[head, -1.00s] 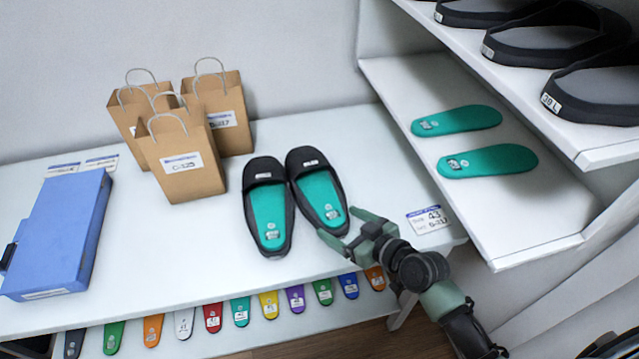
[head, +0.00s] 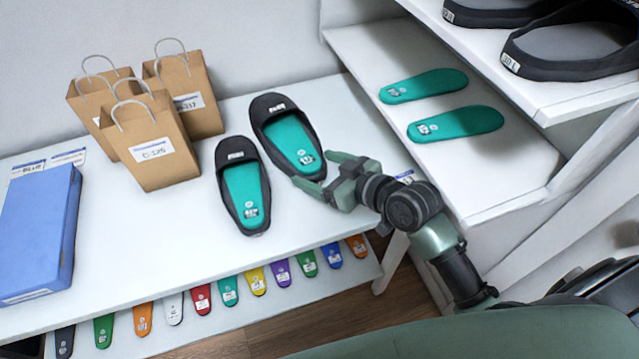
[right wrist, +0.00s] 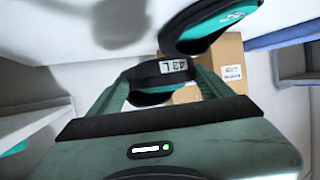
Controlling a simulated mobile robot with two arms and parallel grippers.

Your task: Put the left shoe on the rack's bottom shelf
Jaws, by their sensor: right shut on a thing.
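The left shoe (head: 283,128), a black slide with a teal insole, is held by its heel end. Its heel label in the right wrist view reads 43 L (right wrist: 173,67). My right gripper (head: 314,170) is shut on that heel, and the shoe appears raised above the table. The other black slide (head: 243,190) lies on the table just left of it. The rack's lower visible shelf (head: 500,172) is to the right of my right gripper and bears two teal insoles (head: 424,86) (head: 456,124). My left gripper is out of view.
A blue box (head: 38,230) is at the left. The rack's upper shelf (head: 585,95) holds black shoes and overhangs the lower one. Several coloured insoles lie under the table.

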